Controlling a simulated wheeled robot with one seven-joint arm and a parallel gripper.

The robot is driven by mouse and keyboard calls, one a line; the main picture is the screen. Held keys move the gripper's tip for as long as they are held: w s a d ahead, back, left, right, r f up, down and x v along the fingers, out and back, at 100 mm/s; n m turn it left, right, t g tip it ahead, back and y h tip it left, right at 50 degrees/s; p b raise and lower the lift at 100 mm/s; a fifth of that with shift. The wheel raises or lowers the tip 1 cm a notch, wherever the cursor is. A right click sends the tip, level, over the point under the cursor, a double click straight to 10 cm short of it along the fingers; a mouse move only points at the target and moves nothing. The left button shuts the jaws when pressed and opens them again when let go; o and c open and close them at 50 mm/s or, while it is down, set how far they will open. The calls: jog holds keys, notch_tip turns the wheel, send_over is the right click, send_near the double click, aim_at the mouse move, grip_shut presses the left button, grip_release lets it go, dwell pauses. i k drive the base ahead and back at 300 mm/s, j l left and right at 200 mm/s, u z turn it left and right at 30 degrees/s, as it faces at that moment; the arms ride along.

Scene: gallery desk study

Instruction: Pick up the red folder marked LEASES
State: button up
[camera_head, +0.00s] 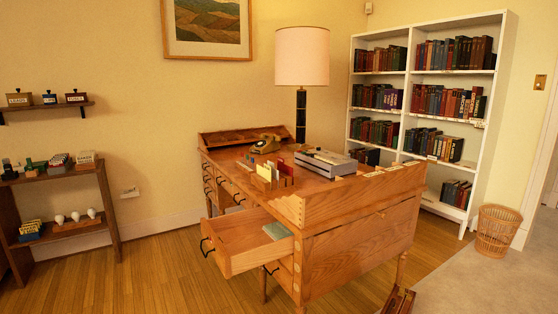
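A small wooden rack (263,181) stands on the desk top, left of a grey machine. It holds several upright thin folders or cards. A red one (286,170) is at its right side, and yellow and pale ones are beside it. Any lettering on them is too small to read, so I cannot tell whether the red one is marked LEASES.
The wooden desk (358,231) has a left drawer (238,250) pulled out, with a grey-green item inside. A grey machine (325,163), a telephone (266,144) and a lamp (302,57) stand on top. Wood floor (165,270) is clear at the left front.

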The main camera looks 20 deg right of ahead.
aim_at(282, 167)
jog(key=i+j+z, duration=0.25)
jog(key=i+j, duration=0.4)
jog(key=i, duration=0.2)
jog(key=i+j+z, duration=0.3)
jog(key=i+j, duration=0.5)
